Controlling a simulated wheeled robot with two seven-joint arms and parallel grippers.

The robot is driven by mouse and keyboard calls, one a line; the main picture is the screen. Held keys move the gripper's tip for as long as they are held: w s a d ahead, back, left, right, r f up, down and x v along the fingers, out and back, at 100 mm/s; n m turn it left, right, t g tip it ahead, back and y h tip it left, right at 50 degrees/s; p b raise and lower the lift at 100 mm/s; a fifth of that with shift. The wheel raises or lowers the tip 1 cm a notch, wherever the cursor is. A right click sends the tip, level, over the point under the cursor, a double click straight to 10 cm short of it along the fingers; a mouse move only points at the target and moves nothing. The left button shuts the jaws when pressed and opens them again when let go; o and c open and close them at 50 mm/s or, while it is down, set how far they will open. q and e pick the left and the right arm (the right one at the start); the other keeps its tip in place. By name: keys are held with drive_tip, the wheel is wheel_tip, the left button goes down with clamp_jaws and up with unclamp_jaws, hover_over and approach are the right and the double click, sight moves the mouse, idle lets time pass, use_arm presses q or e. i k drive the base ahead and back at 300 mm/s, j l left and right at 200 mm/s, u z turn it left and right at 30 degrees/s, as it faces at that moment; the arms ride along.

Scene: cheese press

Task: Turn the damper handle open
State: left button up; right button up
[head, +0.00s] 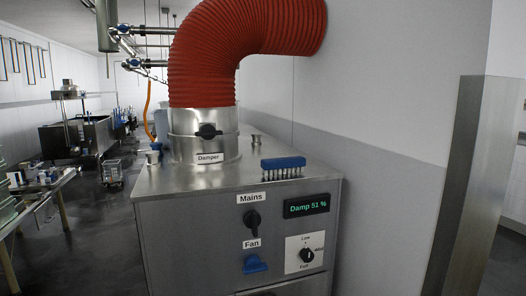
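The damper handle (208,131) is a small black knob on the front of the steel duct collar (185,150), above a label reading "Damper". It looks roughly horizontal. The collar stands on top of a steel cabinet (158,196), and a red corrugated hose (202,70) rises from it and bends right into the wall. Neither of my grippers shows in the head view.
The cabinet front has a black Mains switch (252,219), a blue Fan switch (255,264), a display (306,205) reading "Damp 51 %" and a Low/Mid/Full dial (306,255). A blue brush (283,164) lies on top.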

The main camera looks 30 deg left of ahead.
sight(208, 133)
drive_tip(key=u, duration=1.25)
